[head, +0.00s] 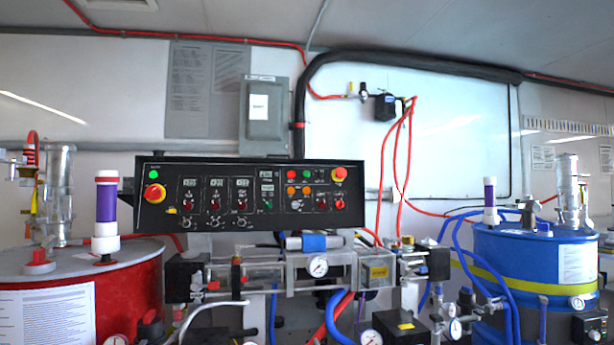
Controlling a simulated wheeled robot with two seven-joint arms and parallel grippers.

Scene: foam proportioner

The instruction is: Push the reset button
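A black control panel (250,194) faces me across the middle of the head view. A large red knob on a yellow base (154,193) is at its left end, with a small green button or light (154,174) above it. Several small red, green and orange buttons or lights (299,183) sit left of that. Rows of red switches and small displays fill the middle. The labels are too small to read, so I cannot tell which one is the reset button. Neither gripper is in view.
A red drum (135,290) stands at the left and a blue drum (530,255) at the right. Below the panel are pumps, gauges (318,266) and blue and red hoses. A grey electrical box (264,113) is on the wall above. The space before the panel looks clear.

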